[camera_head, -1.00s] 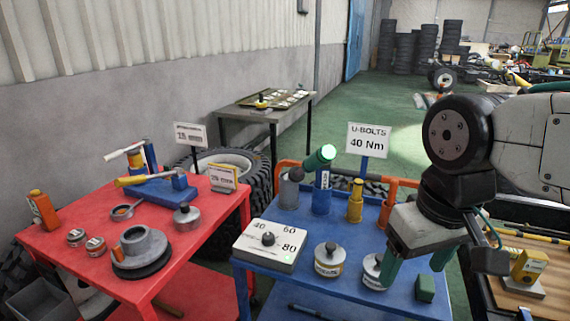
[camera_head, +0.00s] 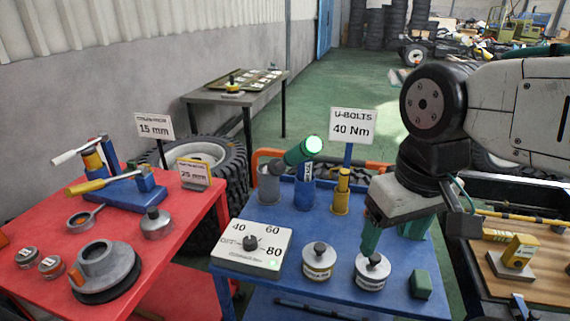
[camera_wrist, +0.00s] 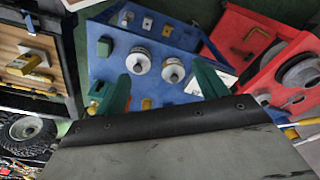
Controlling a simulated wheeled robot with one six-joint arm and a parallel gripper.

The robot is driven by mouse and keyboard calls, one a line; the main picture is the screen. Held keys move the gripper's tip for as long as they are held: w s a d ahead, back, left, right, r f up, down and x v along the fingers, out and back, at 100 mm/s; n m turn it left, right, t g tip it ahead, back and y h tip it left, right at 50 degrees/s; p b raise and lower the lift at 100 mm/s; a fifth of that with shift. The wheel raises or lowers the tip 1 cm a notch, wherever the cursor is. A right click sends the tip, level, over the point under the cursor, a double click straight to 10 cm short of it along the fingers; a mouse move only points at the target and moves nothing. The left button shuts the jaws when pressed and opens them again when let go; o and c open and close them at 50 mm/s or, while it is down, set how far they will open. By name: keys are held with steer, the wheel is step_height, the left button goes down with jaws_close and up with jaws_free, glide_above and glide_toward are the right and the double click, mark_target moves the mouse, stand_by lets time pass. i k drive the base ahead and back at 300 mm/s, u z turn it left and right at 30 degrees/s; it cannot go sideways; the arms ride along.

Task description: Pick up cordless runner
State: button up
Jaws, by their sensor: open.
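The cordless runner (camera_head: 299,153) has a green body with a bright green lit end. It leans up to the right out of a blue upright holder (camera_head: 304,194) at the back of the blue cart (camera_head: 259,288). My gripper (camera_head: 393,238) is above the right part of the cart, to the right of the runner and apart from it. Its two green fingers are spread with nothing between them. The open fingers also show in the wrist view (camera_wrist: 165,80), pointing toward the blue cart. I cannot make out the runner there.
A dial box (camera_head: 252,248), two knobbed weights (camera_head: 318,262) (camera_head: 372,271) and a green block (camera_head: 421,284) stand on the cart's front half. A grey cup (camera_head: 269,185) and a yellow tool (camera_head: 342,192) flank the runner. The 40 Nm sign (camera_head: 352,126) rises behind. A red cart (camera_head: 185,218) stands left.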

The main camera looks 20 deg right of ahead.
mark_target(308, 147)
steer(key=u, duration=0.3)
steer(key=k, duration=0.45)
steer(key=u, duration=1.05)
steer(key=k, duration=0.9)
steer(key=u, duration=0.6)
steer(key=i, duration=1.25)
steer(key=z, duration=0.95)
steer(key=i, duration=0.9)
steer(key=z, duration=1.35)
steer(key=i, duration=0.4)
steer(key=z, duration=0.4)
